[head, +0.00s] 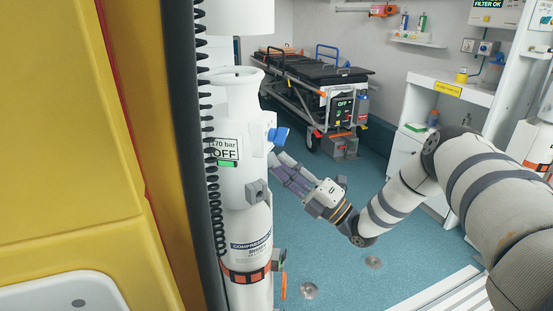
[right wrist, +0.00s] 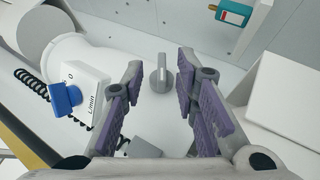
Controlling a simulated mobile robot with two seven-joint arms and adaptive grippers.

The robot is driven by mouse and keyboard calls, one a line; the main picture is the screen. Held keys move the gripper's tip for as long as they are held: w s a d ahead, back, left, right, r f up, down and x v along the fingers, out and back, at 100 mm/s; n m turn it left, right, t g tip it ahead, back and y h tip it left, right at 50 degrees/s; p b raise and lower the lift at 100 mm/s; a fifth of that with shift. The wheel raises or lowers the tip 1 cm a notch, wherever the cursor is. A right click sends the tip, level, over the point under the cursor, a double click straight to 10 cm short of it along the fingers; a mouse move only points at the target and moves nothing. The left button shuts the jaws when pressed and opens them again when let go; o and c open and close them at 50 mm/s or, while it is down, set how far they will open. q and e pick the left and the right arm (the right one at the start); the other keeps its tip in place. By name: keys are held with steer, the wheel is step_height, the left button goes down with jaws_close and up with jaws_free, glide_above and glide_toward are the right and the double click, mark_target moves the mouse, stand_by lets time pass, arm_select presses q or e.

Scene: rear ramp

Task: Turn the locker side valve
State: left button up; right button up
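A white gas cylinder (head: 247,215) stands upright behind the doorway edge. Its head carries a display reading "170 bar OFF" (head: 224,150), a blue knob (head: 280,136) and a grey block-like knob (head: 257,191). My right gripper (head: 279,168) points at the cylinder's right side, just below the blue knob. In the right wrist view its purple-padded fingers (right wrist: 160,80) are open and empty. A grey lever-like handle (right wrist: 160,73) shows between and beyond them, apart from both. The blue knob (right wrist: 66,98) is left of the fingers. Which part is the locker side valve is not labelled. My left gripper is out of view.
A black coiled cord (head: 211,180) hangs along the cylinder's left side. A yellow door panel (head: 70,120) fills the left. A stretcher (head: 315,75) stands behind, and a white cabinet (head: 440,110) is at the right. Blue floor (head: 335,270) is clear below my right arm.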

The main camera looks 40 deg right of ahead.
mark_target(276, 157)
steer(key=shift+x, duration=1.6)
steer(key=shift+c, duration=0.6)
steer(key=c, duration=0.4)
steer(key=shift+w, duration=0.1)
jaws_close()
